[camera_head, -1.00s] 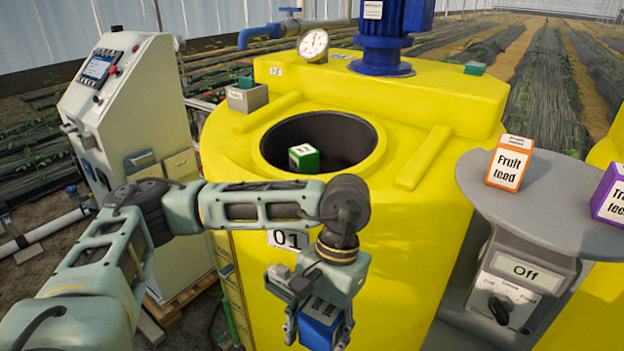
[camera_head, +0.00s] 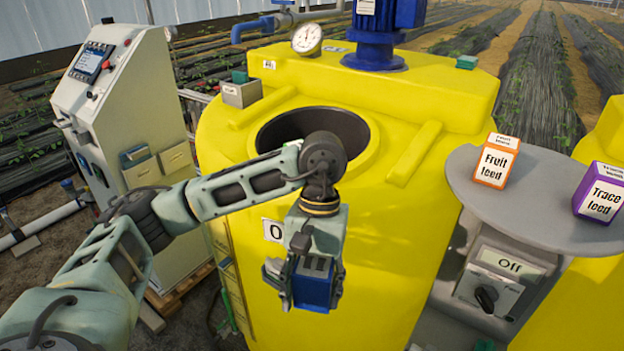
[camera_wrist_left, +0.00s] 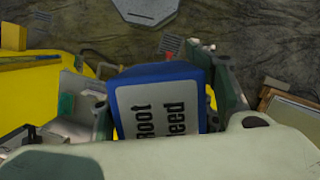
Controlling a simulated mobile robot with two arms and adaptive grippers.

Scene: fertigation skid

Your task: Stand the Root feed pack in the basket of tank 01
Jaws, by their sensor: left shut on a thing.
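My left gripper (camera_head: 308,285) is shut on the blue Root feed pack (camera_head: 314,290). It holds the pack in front of the yellow tank 01 (camera_head: 375,250), below the level of the tank's top. In the left wrist view the pack (camera_wrist_left: 160,100) sits between the fingers, its "Root feed" label readable. The round dark opening (camera_head: 352,127) in the tank's top lies behind my left arm, which covers part of it. The inside of the opening is mostly hidden now. My right gripper is not in view.
An orange Fruit feed pack (camera_head: 497,163) and a purple Trace feed pack (camera_head: 602,193) stand on a grey shelf (camera_head: 540,205) at the right. A switch box marked Off (camera_head: 490,285) is below it. A white control cabinet (camera_head: 120,100) stands at the left.

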